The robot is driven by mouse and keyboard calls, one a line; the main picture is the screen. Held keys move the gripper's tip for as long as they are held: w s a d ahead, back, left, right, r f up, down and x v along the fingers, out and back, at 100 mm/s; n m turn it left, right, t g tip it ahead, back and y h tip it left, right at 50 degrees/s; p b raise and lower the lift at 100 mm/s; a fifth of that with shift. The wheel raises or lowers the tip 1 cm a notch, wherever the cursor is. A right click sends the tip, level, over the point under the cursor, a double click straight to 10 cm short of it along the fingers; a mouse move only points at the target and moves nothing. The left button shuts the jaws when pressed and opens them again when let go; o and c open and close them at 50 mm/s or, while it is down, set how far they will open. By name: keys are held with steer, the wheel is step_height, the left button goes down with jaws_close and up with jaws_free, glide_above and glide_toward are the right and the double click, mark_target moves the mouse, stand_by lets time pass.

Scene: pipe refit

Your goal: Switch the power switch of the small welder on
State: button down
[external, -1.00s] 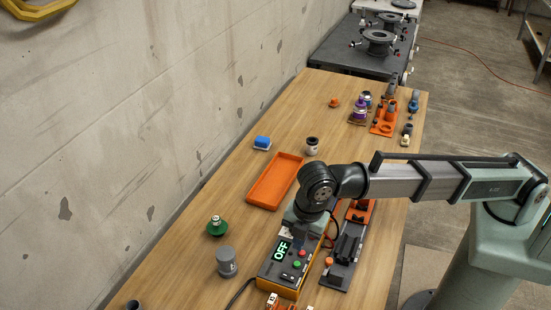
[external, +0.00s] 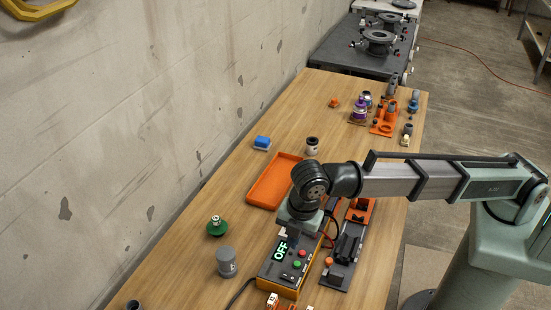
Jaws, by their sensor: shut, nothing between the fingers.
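The small welder (external: 275,277) is a dark box with an orange base near the front of the table. Its display (external: 281,251) glows green and reads OFF. A red button (external: 302,253) and a green button (external: 297,264) are on its top panel. Small dark controls (external: 287,277) sit in front of them; I cannot tell which one is the power switch. My gripper (external: 286,234) points down over the rear end of the welder, just behind the display. It is shut and empty. I cannot tell whether its tips touch the welder.
A dark fixture (external: 346,254) with an orange knob stands close to the right of the welder. An orange tray (external: 257,194) lies behind it. A grey cylinder (external: 227,263) and a green-based part (external: 217,226) stand to the left.

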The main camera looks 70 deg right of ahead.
mark_target(285, 275)
steer(key=f, duration=0.4)
steer(key=w+f, duration=0.1)
steer(key=f, duration=0.8)
steer(key=shift+w+f, duration=0.2)
steer(key=shift+w, duration=0.2)
steer(key=shift+w+f, duration=0.1)
steer(key=shift+f, duration=0.1)
steer(key=shift+s+r, duration=0.1)
steer(key=shift+s, duration=0.7)
steer(key=shift+r, duration=0.1)
step_height(285, 275, up, 14)
steer(key=s, duration=0.2)
stand_by(0.3)
